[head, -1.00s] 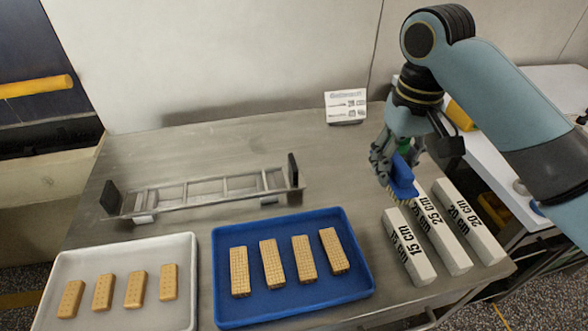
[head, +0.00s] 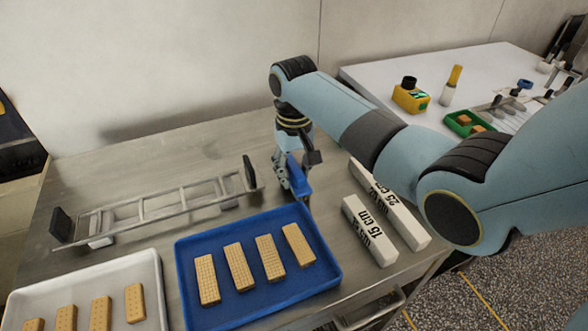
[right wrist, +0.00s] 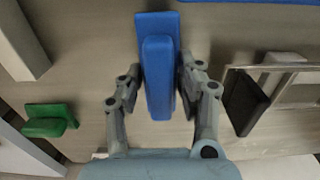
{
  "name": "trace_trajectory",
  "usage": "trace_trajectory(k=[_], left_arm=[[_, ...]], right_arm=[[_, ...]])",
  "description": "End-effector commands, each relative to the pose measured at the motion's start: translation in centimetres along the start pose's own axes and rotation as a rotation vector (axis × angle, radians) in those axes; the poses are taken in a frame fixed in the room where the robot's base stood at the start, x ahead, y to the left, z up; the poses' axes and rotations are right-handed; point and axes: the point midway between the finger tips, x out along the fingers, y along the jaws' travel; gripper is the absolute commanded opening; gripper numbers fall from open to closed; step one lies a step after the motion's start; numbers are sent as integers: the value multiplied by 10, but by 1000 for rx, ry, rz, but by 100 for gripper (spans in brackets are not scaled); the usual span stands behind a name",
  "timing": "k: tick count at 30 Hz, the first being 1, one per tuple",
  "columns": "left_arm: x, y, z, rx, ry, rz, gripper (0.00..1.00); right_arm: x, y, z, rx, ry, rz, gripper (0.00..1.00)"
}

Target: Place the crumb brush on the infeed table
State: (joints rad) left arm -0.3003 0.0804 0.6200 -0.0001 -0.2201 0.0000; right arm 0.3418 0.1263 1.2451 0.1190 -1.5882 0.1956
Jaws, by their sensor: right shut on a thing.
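The crumb brush is a blue block (head: 298,176). It is between the fingers of my right gripper (head: 292,178), near the far right corner of the blue tray. In the right wrist view the blue brush (right wrist: 158,80) stands between both fingers of the gripper (right wrist: 160,88), which is shut on it. Its bristles are hidden now. I cannot tell whether the brush touches the steel table (head: 150,145). My left gripper is not in view.
The blue tray (head: 325,272) and white tray (head: 158,290) hold biscuits. Marked bars (head: 370,230) lie at right. A green object (right wrist: 48,120) lies beside the gripper. A white table (head: 385,70) stands beyond.

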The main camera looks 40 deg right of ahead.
Motion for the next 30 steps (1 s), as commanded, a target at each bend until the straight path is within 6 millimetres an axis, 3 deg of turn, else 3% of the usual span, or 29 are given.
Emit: trace_trajectory(k=[10, 11, 16, 25, 30], left_arm=[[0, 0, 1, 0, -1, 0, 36], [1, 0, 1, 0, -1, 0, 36], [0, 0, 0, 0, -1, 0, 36], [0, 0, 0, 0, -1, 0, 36], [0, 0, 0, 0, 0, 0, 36]], right_arm=[[3, 0, 0, 0, 0, 0, 0], [4, 0, 0, 0, -1, 0, 37], [3, 0, 0, 0, 0, 0, 59], [1, 0, 0, 0, 1, -1, 59], [-21, 0, -1, -1, 4, 0, 59]])
